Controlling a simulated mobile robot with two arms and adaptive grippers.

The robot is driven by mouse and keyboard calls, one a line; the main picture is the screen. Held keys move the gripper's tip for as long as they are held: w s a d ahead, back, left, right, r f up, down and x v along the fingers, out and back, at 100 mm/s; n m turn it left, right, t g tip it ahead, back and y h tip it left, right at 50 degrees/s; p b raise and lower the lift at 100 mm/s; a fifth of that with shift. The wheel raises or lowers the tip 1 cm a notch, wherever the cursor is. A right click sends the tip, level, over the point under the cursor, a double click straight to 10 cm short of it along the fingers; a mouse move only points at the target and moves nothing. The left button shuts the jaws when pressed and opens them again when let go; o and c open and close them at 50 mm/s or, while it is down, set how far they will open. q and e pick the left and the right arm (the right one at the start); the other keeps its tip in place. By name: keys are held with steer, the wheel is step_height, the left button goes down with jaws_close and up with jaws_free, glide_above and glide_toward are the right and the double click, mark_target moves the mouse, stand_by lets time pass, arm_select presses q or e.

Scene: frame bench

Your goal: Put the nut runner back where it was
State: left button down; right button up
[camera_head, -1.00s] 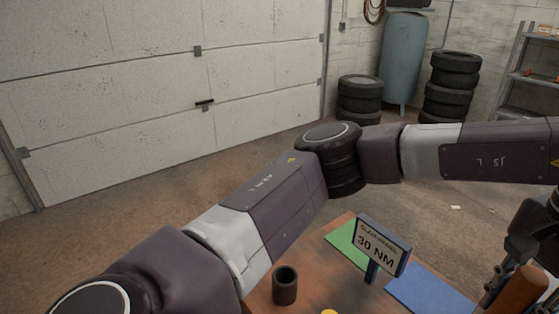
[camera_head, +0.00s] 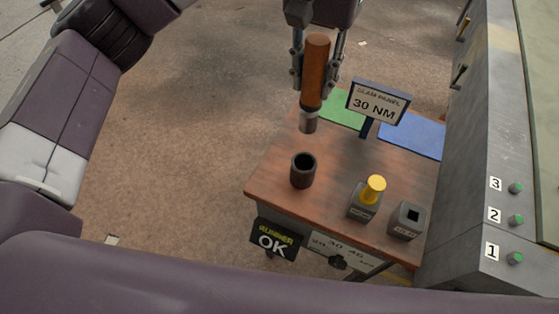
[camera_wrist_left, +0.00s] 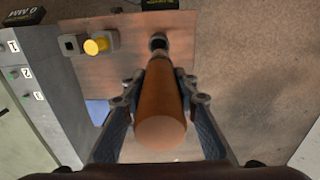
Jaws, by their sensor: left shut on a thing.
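The nut runner (camera_head: 314,75) has an orange-brown body and a grey metal tip. My left gripper (camera_head: 315,82) is shut on it and holds it roughly upright above the bench. In the left wrist view the nut runner (camera_wrist_left: 160,110) sits between the fingers of my left gripper (camera_wrist_left: 160,100). Its tip points toward a dark round cup (camera_head: 303,170) on the wooden bench (camera_head: 335,185). In the head view the tip is above the cup and apart from it. My right gripper is not in view.
On the bench stand a 30 NM sign (camera_head: 378,103), a block with a yellow knob (camera_head: 363,204) and a block with a square hole (camera_head: 407,220). Green (camera_head: 340,110) and blue (camera_head: 415,137) mats lie behind. A grey frame (camera_head: 490,150) with numbered green buttons rises at right. A sign reading OK (camera_head: 274,240) hangs in front.

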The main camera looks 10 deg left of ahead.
mark_target(315, 106)
arm_select(q)
steer(key=f, duration=0.2)
steer(key=f+p, duration=0.1)
steer(key=f, duration=0.3)
steer(key=shift+d+f+p, duration=0.3)
steer(key=shift+d, duration=0.1)
step_height(315, 106, down, 8)
steer(key=p, duration=0.2)
steer(key=shift+a+f+p, duration=0.15)
steer(key=shift+f+p, duration=0.05)
steer(key=shift+p, duration=0.15)
step_height(315, 106, down, 4)
steer(key=shift+f+p, duration=0.25)
steer(key=shift+p, duration=0.4)
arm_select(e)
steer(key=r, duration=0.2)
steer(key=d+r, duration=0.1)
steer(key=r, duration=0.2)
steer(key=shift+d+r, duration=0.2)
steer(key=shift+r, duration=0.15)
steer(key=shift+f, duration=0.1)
